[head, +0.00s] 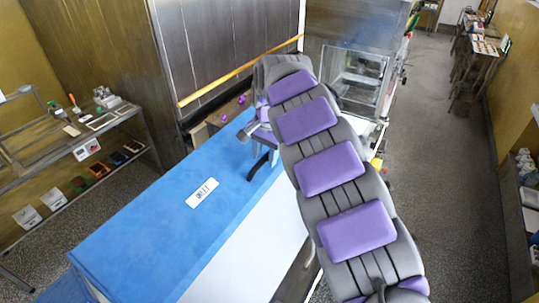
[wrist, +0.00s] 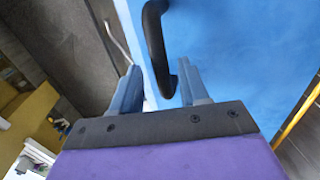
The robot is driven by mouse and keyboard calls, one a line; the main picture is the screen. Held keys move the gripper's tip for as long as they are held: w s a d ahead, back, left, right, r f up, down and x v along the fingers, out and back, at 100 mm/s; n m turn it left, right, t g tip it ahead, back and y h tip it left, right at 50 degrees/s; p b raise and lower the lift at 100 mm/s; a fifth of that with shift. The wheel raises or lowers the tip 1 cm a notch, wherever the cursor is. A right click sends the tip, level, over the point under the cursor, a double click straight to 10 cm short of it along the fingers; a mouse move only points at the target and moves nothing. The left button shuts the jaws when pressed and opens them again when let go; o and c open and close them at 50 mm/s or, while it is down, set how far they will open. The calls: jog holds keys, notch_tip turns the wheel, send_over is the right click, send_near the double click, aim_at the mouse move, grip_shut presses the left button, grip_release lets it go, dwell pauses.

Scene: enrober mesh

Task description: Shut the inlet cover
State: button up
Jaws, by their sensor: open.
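The blue panel (head: 150,225), which I take for the inlet cover, is a broad flat surface with a white label (head: 202,193). It also fills much of the wrist view (wrist: 225,40). A black curved handle (head: 258,165) stands on it near my gripper. In the wrist view the handle (wrist: 155,40) reaches down toward the gap between my fingers. My gripper (wrist: 157,80) is open, its two blue-grey fingers apart with the handle's lower end between or just beyond them. I cannot tell whether they touch it. My arm hides part of the panel's right side.
A yellow bar (head: 240,71) runs along the steel wall (head: 225,40) behind the panel. A rack (head: 75,135) with small items stands at the left. A glass-sided steel unit (head: 352,78) is behind my arm. The grey floor (head: 450,170) at the right is clear.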

jog(key=shift+a, duration=1.2)
jog(key=shift+c, duration=0.3)
jog(key=shift+s+a+r, duration=0.1)
jog(key=shift+c, duration=0.8)
jog(key=shift+s+d+r, duration=0.1)
jog(key=shift+d+r, duration=0.05)
jog(key=shift+d, duration=0.85)
jog(key=c, duration=0.4)
jog(key=shift+d, duration=0.2)
grip_shut()
jog(key=shift+a, duration=0.15)
jog(key=shift+a, duration=0.15)
